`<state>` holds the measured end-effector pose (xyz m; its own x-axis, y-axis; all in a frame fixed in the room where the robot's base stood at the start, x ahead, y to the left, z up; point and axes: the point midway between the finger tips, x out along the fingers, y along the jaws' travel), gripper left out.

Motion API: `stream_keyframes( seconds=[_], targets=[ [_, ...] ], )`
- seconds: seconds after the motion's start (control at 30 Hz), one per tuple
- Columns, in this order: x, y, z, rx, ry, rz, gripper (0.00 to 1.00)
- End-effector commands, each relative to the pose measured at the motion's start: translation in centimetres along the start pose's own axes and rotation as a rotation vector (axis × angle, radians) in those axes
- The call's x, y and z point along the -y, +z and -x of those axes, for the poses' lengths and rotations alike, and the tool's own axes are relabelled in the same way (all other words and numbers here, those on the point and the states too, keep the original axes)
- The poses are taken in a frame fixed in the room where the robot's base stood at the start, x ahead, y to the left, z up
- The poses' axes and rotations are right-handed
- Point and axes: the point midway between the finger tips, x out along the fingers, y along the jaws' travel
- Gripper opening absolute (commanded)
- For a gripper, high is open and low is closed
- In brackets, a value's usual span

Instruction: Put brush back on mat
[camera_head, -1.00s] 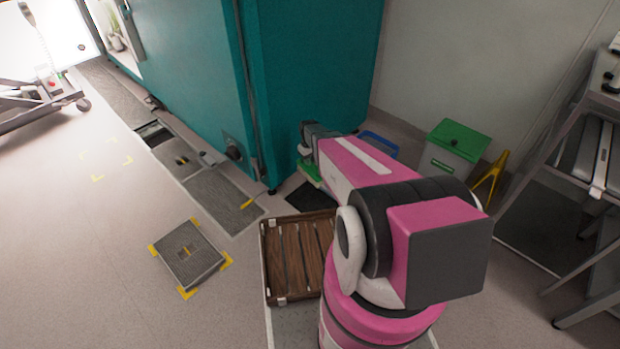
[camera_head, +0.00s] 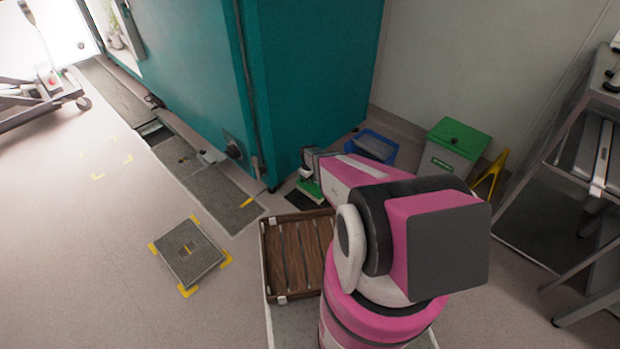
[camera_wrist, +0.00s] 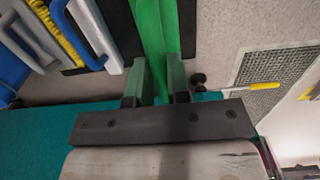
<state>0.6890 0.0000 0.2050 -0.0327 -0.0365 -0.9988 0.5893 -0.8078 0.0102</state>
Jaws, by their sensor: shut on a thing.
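The green brush (camera_head: 309,188) is beside the teal chamber, with its long green body also showing in the wrist view (camera_wrist: 154,28). My gripper (camera_wrist: 158,72) is shut on it. In the head view my gripper (camera_head: 305,173) is partly hidden by my arm. The dark mat (camera_head: 293,199) lies on the floor at the chamber's corner; the brush overlaps it in the picture. Dark mat also shows beside the brush in the wrist view (camera_wrist: 121,22). I cannot tell whether the brush touches the mat.
A blue tub (camera_head: 377,137) stands behind my arm, near a green-lidded bin (camera_head: 455,140) and a yellow stand (camera_head: 491,178). The teal chamber (camera_head: 310,90) rises close to my gripper. A wooden slatted crate (camera_head: 290,255) sits in front. Open floor lies left.

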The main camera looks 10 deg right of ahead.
Motion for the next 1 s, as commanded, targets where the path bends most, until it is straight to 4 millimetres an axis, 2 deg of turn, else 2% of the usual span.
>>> stream_keyframes(
  seconds=[0.7,1.0],
  targets=[
    [0.0,-0.3,-6.3,0.0,0.0,-0.001,0.0],
    [0.1,-0.4,-7.8,0.0,0.0,-0.001,0.0]
  ],
)
